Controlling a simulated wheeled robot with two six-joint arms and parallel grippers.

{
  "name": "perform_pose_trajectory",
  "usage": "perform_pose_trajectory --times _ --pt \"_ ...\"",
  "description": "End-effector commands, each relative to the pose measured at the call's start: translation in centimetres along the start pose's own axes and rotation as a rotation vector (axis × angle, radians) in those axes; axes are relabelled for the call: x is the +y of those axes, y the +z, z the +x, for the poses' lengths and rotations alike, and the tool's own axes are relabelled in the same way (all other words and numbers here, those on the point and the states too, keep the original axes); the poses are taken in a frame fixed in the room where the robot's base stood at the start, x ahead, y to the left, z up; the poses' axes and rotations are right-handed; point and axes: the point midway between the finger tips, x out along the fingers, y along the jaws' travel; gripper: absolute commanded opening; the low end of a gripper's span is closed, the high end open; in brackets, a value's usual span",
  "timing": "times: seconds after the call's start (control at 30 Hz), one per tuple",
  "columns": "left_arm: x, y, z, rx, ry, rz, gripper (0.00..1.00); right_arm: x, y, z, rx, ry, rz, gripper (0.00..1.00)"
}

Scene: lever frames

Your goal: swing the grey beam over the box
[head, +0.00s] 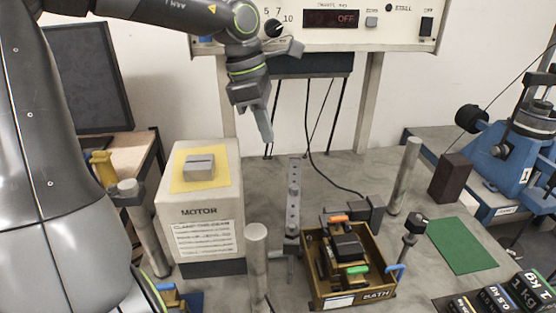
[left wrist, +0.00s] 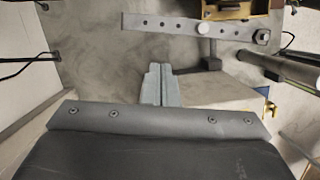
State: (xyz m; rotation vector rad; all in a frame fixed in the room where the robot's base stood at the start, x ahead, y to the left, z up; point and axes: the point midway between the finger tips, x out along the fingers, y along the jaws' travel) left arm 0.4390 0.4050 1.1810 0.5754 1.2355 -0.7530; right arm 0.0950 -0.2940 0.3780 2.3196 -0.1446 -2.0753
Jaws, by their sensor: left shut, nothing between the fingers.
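The BATH box (left wrist: 238,6) shows only partly there, at the top edge. My right gripper is not visible.
Upright metal posts stand at front centre (head: 256,265), left (head: 147,230) and right (head: 404,175). A black-topped post (head: 411,235) stands right of the BATH box. A green mat (head: 461,246) and weights (head: 525,292) lie right. A control panel (head: 340,30) stands behind.

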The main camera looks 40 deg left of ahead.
Motion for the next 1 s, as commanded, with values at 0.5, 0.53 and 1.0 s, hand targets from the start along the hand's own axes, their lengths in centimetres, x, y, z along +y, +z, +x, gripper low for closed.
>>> perform_pose_trajectory --times 0.5,0.53,1.0 --pt "-0.1 -0.1 7.6 0.005 -0.003 0.000 0.00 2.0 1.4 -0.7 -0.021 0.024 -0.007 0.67" --pt "-0.1 -0.1 8.0 0.005 -0.003 0.000 0.00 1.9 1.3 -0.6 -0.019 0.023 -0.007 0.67" --pt "-0.1 0.0 9.6 0.000 0.000 0.001 0.00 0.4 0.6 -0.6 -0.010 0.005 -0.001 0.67"
